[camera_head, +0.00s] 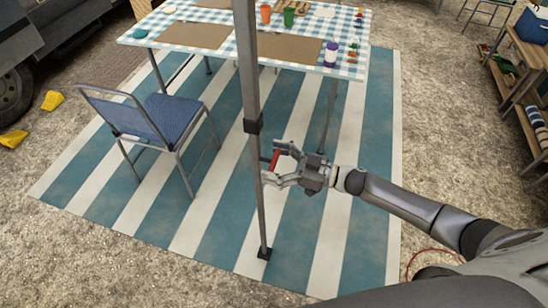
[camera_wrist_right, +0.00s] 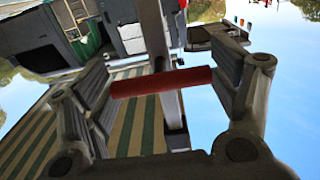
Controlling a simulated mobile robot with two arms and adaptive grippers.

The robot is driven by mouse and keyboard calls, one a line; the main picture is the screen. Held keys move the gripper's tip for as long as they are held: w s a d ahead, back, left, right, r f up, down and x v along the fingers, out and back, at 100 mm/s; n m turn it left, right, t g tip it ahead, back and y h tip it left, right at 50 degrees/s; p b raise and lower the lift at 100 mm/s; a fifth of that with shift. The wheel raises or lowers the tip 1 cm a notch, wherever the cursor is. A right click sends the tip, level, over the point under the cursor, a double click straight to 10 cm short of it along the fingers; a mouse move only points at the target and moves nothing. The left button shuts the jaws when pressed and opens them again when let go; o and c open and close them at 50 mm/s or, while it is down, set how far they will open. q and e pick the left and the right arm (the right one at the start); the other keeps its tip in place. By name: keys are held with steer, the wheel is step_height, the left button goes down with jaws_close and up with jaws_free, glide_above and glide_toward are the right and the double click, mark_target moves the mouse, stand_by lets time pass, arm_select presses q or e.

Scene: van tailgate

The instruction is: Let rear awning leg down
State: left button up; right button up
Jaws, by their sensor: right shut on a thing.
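The grey awning leg (camera_head: 247,70) stands upright at the middle of the head view, with a black collar (camera_head: 253,123) partway down. Its thinner lower tube (camera_head: 261,215) runs down to a dark foot (camera_head: 264,254) on the striped mat. A red handle (camera_head: 275,160) sticks out from the leg just below the collar. My right gripper (camera_head: 274,164) is shut on this handle. In the right wrist view the red handle (camera_wrist_right: 160,82) spans between the two finger pads, with the leg (camera_wrist_right: 160,40) behind it. My left gripper is not in view.
A table (camera_head: 190,55) with a blue checked cloth stands behind the leg. A blue folding chair (camera_head: 172,115) is to its left. The striped mat (camera_head: 350,200) is clear around the foot. A wooden shelf (camera_head: 528,95) stands at the right, and yellow chocks (camera_head: 52,100) at the left.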

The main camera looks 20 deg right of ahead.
step_height(320, 180, down, 6)
steer(key=b, duration=0.4)
steer(key=shift+f, duration=0.15)
steer(key=o, duration=1.4)
steer(key=v, duration=1.2)
